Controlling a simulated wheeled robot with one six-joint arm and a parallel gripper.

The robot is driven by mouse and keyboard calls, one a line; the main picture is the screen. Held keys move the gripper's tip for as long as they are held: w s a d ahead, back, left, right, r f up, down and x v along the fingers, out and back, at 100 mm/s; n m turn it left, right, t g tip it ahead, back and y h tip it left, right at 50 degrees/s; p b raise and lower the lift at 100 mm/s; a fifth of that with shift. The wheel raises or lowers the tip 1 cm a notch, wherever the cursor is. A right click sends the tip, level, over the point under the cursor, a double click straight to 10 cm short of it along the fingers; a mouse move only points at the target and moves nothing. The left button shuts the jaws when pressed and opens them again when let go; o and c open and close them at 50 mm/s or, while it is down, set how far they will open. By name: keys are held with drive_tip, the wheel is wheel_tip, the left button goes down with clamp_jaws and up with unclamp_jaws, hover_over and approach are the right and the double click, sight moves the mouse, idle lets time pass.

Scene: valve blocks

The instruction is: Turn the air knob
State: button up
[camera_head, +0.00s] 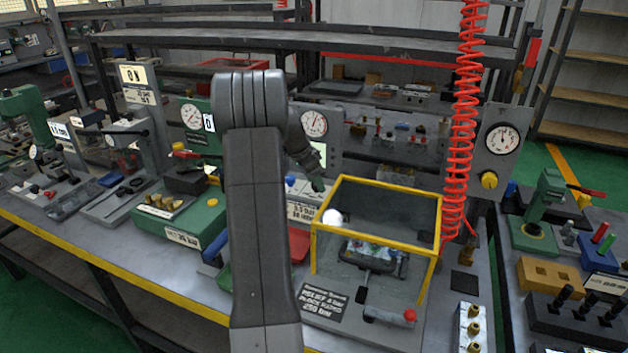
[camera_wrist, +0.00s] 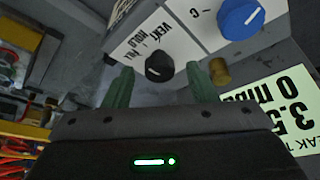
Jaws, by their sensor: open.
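In the wrist view, a black knob (camera_wrist: 159,66) with a pale mark sits on a white panel (camera_wrist: 183,42) lettered VENT and HOLD. A larger blue knob (camera_wrist: 240,18) with a white bar is at its upper right. My gripper (camera_wrist: 160,72) is open, with its two green fingers on either side of the black knob in the picture; I see no contact. In the head view, my gripper (camera_head: 318,184) is small behind the yellow-framed box, and my arm hides part of that area. I cannot tell which knob is the air knob; a yellow knob (camera_head: 489,180) sits under the right gauge.
A yellow-edged clear box (camera_head: 378,182) stands close in front of my gripper. A red coiled hose (camera_head: 463,120) hangs to its right. A brass fitting (camera_wrist: 219,71) is beside the right finger. A pale green label (camera_wrist: 275,115) is at the lower right.

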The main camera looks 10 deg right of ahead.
drive_tip(key=v, duration=1.3)
drive_tip(key=shift+a+r, duration=0.15)
drive_tip(key=shift+r, duration=0.2)
drive_tip(key=shift+s, duration=0.15)
drive_tip(key=x, duration=1.3)
drive_tip(key=shift+d+f, duration=0.2)
drive_tip(key=shift+f, duration=0.15)
